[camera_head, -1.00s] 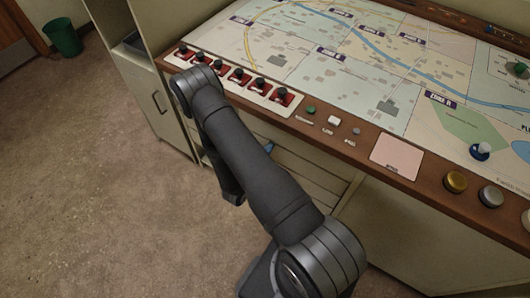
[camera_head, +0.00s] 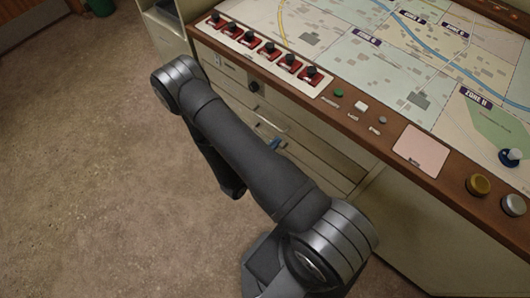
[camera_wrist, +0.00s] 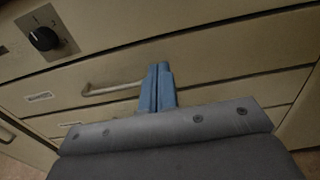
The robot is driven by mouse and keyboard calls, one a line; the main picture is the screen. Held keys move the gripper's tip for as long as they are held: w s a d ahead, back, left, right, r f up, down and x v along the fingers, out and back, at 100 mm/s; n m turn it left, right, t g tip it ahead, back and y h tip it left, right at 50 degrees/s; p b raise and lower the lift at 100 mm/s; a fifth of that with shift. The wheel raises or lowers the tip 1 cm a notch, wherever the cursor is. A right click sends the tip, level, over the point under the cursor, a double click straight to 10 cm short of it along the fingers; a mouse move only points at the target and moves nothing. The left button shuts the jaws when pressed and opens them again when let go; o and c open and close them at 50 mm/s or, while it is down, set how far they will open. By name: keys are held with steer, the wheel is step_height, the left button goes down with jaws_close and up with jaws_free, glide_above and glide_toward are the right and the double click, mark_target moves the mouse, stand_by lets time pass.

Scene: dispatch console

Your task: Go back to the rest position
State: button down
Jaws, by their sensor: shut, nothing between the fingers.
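My gripper (camera_wrist: 158,88) shows in the wrist view as two blue fingers pressed together, with nothing between them. It points at the cream drawer fronts (camera_wrist: 215,60) of the console, near a pale bar handle (camera_wrist: 112,89). I cannot tell how far the fingertips are from the drawers. In the head view only a small blue bit of the gripper (camera_head: 275,144) shows past my dark arm, which hides the rest. My arm is folded in front of the console, below the desk edge.
The console desk (camera_head: 386,157) has a wooden front edge with a row of red-based switches (camera_head: 268,48), small buttons and a pink square pad (camera_head: 421,150). A black knob (camera_wrist: 43,39) sits on the upper drawer front. The brown floor (camera_head: 90,170) at left is clear.

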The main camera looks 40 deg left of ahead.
mark_target(295, 122)
steer(key=shift+s, duration=2.6)
steer(key=shift+w, duration=7)
steer(key=s, duration=1.3)
steer(key=shift+w, duration=6.5)
